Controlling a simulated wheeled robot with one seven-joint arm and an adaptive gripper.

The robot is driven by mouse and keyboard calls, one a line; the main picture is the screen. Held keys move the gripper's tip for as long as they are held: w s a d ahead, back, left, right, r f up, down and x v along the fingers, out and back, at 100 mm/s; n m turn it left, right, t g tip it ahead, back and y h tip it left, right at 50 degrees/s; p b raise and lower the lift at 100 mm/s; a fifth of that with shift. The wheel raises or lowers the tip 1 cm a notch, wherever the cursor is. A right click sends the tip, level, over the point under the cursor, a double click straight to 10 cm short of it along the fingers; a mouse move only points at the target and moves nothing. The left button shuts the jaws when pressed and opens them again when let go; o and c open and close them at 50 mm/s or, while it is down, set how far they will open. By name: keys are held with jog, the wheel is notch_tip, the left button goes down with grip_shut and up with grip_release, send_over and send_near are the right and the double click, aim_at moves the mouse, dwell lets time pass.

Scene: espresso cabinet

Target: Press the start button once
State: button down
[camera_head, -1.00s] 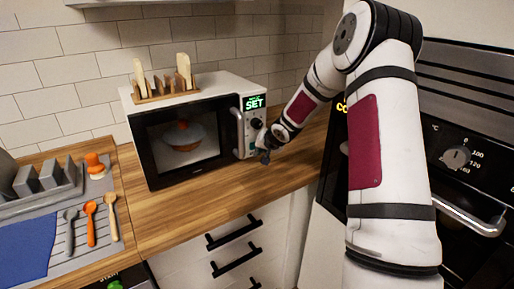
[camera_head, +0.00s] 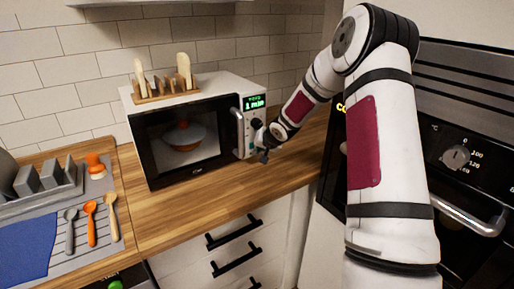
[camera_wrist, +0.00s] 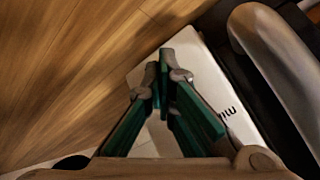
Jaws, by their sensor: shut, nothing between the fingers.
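The microwave (camera_head: 197,88) stands on the wooden counter with its door shut. Its display (camera_head: 254,103) shows green text reading "1 min". My gripper (camera_head: 263,156) is shut and empty at the lower part of the white control panel (camera_head: 240,142). In the wrist view my gripper (camera_wrist: 165,62) has its fingers together in front of the white panel (camera_wrist: 205,65), where part of "min" shows. I cannot tell whether the tips touch it. No start button shows clearly on the panel; the gripper covers part of it. A green button (camera_head: 115,285) shows at the bottom edge, below the counter.
The microwave's door handle (camera_head: 238,132) is just left of my gripper, and a dark knob (camera_head: 257,124) is above it. The oven (camera_head: 470,150) is at the right. The counter (camera_head: 195,205) before the microwave is clear.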

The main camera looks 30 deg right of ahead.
jog(key=shift+s+p, duration=0.35)
jog(key=shift+s, duration=0.9)
jog(key=shift+s+d+p, duration=0.15)
jog(key=shift+s+p, duration=0.75)
jog(key=shift+s, duration=1.6)
jog(key=shift+r, duration=0.15)
jog(key=s+a+r+n+g+h, duration=0.1)
jog(key=s+a+r, duration=0.25)
jog(key=r, duration=0.25)
jog(key=s+a+r+n+h, duration=0.1)
jog(key=s+a+r, duration=0.25)
jog(key=r, duration=0.25)
jog(key=s+a+r+n+g, duration=0.1)
jog(key=s+a+r+n, duration=0.15)
jog(key=s+r, duration=0.3)
jog(key=s+a+r+n+y, duration=0.1)
jog(key=s+a, duration=0.3)
jog(key=s, duration=0.4)
jog(key=s+a+r+n+g, duration=0.1)
jog(key=s+a+r, duration=0.1)
jog(key=s+a, duration=0.3)
jog(key=s+a+r+n+y, duration=0.1)
jog(key=s+a, duration=0.4)
jog(key=s, duration=0.6)
jog(key=shift+s+r+n+g+y, duration=0.2)
jog(key=shift+r+n+g+y, duration=0.15)
jog(key=shift+r, duration=0.5)
